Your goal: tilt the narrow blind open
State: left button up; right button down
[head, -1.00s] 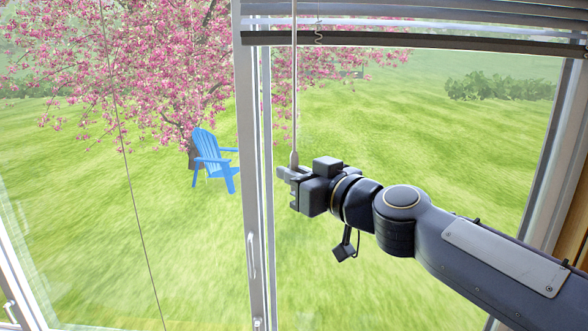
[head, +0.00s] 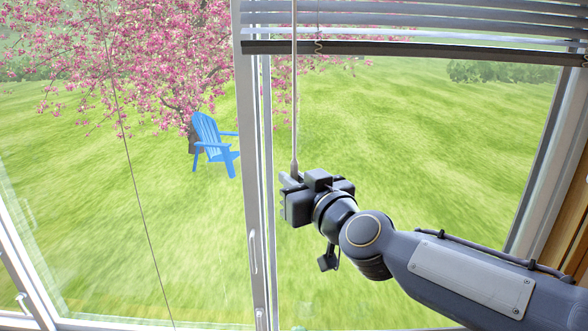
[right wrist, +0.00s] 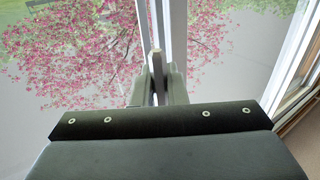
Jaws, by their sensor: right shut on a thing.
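The narrow blind (head: 430,20) hangs at the top right in the head view, raised, with several grey slats above a dark bottom rail (head: 420,52). Its thin pale tilt wand (head: 295,100) hangs down near the window post at the blind's left end. My right gripper (head: 290,181) is shut on the lower end of the wand. In the right wrist view the wand end (right wrist: 157,62) stands between the fingers. My left gripper is not in view.
A white window post (head: 254,150) with a handle (head: 253,253) stands just left of my right gripper. A thin cord (head: 135,190) hangs farther left. Beyond the glass are lawn, a blue chair (head: 212,145) and a pink-blossomed tree.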

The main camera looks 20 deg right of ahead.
jog(key=m+h+p, duration=0.1)
jog(key=p, duration=0.1)
jog(key=m+h+p, duration=0.1)
jog(key=h+p, duration=0.1)
jog(key=p, duration=0.1)
jog(key=m+h+p, duration=0.1)
jog(key=h+p, duration=0.1)
jog(key=shift+a+r+p, duration=0.2)
jog(key=shift+a+p, duration=0.05)
jog(key=shift+p, duration=0.15)
jog(key=shift+f+m+h+p, duration=0.1)
jog(key=shift+m+h+p, duration=0.25)
jog(key=shift+m+h, duration=0.45)
jog(key=m+h, duration=0.1)
jog(key=h, duration=0.2)
jog(key=shift+f+m, duration=0.15)
jog(key=shift+m, duration=0.15)
jog(key=m+g+h, duration=0.2)
jog(key=h, duration=0.1)
jog(key=m+g+h+p, duration=0.1)
jog(key=m+g+h, duration=0.1)
jog(key=m+h, duration=0.1)
jog(key=shift+d+g+h, duration=0.2)
jog(key=shift+g+h, duration=0.2)
jog(key=shift+h, duration=0.2)
jog(key=shift+m, duration=0.3)
jog(key=c, duration=1.5)
grip_release()
jog(key=shift+s, duration=0.1)
